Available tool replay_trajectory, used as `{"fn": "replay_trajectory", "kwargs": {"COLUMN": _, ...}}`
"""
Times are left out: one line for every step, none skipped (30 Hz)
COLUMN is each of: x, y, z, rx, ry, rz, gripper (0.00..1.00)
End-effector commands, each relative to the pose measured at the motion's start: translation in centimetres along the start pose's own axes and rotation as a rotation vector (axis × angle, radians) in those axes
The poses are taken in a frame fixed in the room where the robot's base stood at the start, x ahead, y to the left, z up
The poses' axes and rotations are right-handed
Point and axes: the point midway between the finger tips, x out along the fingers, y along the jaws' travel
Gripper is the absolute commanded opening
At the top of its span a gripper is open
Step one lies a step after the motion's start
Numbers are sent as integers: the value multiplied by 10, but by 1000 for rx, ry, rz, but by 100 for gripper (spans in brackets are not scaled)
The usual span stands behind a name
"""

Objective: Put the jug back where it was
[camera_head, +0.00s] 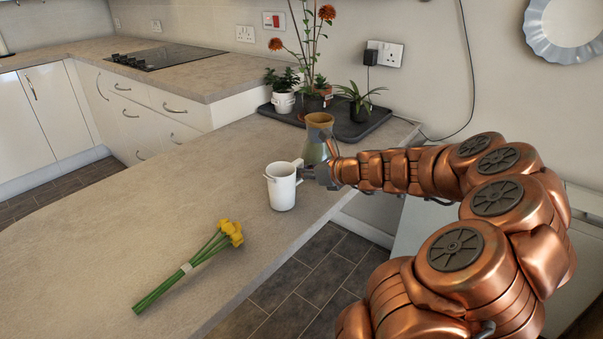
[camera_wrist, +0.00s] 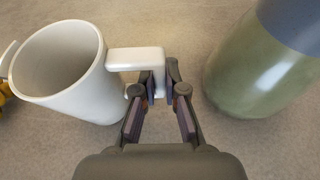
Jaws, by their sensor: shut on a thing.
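The white jug (camera_head: 282,190) is upright at the counter's right edge in the head view; I cannot tell whether its base touches the counter. It fills the left of the wrist view (camera_wrist: 75,85), and its inside looks empty. My gripper (camera_head: 303,172) comes from the right and is shut on the jug's squared handle (camera_wrist: 134,58). The fingertips (camera_wrist: 158,85) lie at the handle's outer end.
A green vase (camera_wrist: 255,65) with a tan top (camera_head: 320,122) stands close behind my gripper. Yellow flowers (camera_head: 232,232) lie on the counter at front left. A dark tray (camera_head: 352,132) with several potted plants is at the back. The counter's left is clear.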

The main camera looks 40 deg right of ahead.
Motion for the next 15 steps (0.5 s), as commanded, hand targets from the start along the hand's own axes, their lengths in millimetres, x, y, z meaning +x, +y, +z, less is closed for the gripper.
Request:
{"fn": "replay_trajectory", "kwargs": {"x": 0, "y": 0, "z": 1, "rx": 0, "ry": -1, "rz": 0, "gripper": 0}}
{"fn": "replay_trajectory", "kwargs": {"x": -1, "y": 0, "z": 1, "rx": 0, "ry": -1, "rz": 0, "gripper": 0}}
{"fn": "replay_trajectory", "kwargs": {"x": -1, "y": 0, "z": 1, "rx": 0, "ry": -1, "rz": 0, "gripper": 0}}
{"fn": "replay_trajectory", "kwargs": {"x": 0, "y": 0, "z": 1, "rx": 0, "ry": -1, "rz": 0, "gripper": 0}}
{"fn": "replay_trajectory", "kwargs": {"x": 0, "y": 0, "z": 1, "rx": 1, "ry": -1, "rz": 0, "gripper": 0}}
{"fn": "replay_trajectory", "kwargs": {"x": 0, "y": 0, "z": 0, "rx": 1, "ry": -1, "rz": 0, "gripper": 0}}
{"fn": "replay_trajectory", "kwargs": {"x": 0, "y": 0, "z": -1, "rx": 1, "ry": -1, "rz": 0, "gripper": 0}}
{"fn": "replay_trajectory", "kwargs": {"x": 1, "y": 0, "z": -2, "rx": 2, "ry": -1, "rz": 1, "gripper": 0}}
{"fn": "replay_trajectory", "kwargs": {"x": 1, "y": 0, "z": -2, "rx": 0, "ry": -1, "rz": 0, "gripper": 13}}
{"fn": "replay_trajectory", "kwargs": {"x": 1, "y": 0, "z": -2, "rx": 0, "ry": -1, "rz": 0, "gripper": 16}}
{"fn": "replay_trajectory", "kwargs": {"x": 1, "y": 0, "z": -2, "rx": 0, "ry": -1, "rz": 0, "gripper": 19}}
{"fn": "replay_trajectory", "kwargs": {"x": 1, "y": 0, "z": -2, "rx": 0, "ry": 0, "rz": 0, "gripper": 24}}
{"fn": "replay_trajectory", "kwargs": {"x": 1, "y": 0, "z": -2, "rx": 0, "ry": -1, "rz": 0, "gripper": 27}}
{"fn": "replay_trajectory", "kwargs": {"x": 1, "y": 0, "z": -2, "rx": 0, "ry": -1, "rz": 0, "gripper": 30}}
{"fn": "replay_trajectory", "kwargs": {"x": 1, "y": 0, "z": -2, "rx": 0, "ry": -1, "rz": 0, "gripper": 34}}
